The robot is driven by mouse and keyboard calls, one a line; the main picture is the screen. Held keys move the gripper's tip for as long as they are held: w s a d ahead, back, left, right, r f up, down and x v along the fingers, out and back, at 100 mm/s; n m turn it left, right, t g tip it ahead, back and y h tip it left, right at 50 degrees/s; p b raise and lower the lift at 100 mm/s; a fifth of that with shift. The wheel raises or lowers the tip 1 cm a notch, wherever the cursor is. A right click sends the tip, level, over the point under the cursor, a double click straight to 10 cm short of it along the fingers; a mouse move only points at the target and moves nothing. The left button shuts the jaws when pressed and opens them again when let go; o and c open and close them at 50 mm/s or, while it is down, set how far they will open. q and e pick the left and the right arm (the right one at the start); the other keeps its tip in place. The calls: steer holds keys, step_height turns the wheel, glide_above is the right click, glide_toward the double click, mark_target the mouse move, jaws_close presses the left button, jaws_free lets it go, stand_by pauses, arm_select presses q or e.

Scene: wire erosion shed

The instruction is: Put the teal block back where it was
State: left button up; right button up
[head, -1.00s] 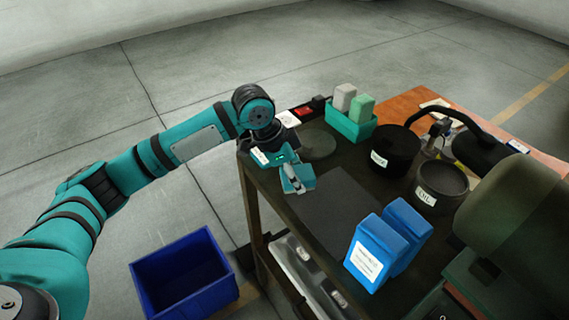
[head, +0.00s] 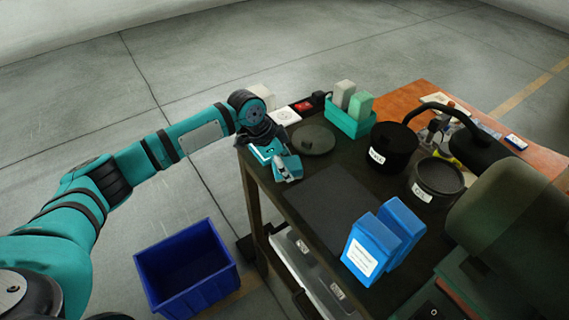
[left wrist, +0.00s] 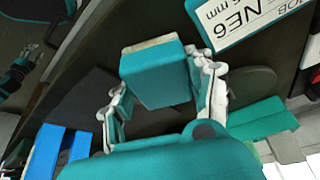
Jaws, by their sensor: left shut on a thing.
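The teal block (left wrist: 152,78) with a pale tan side shows large in the left wrist view, between my left gripper's two fingers (left wrist: 162,98). In the head view, my left gripper (head: 284,170) is shut on the block near the left edge of the dark cart top. The gripper partly covers the block there, and I cannot tell whether the block touches the surface. My right gripper is not in view.
A dark mat (head: 325,207) lies bare beside the gripper, with a round dark disc (head: 313,140) behind it. A teal tray (head: 350,124) holds a white and a green block. Blue boxes (head: 370,250) and black pots stand rightward. A blue bin (head: 185,268) is on the floor.

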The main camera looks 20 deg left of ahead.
arm_select(q)
steer(key=o, duration=0.8)
steer(key=shift+f, duration=0.1)
steer(key=shift+c, duration=0.2)
steer(key=b+v, duration=0.2)
steer(key=v, duration=1)
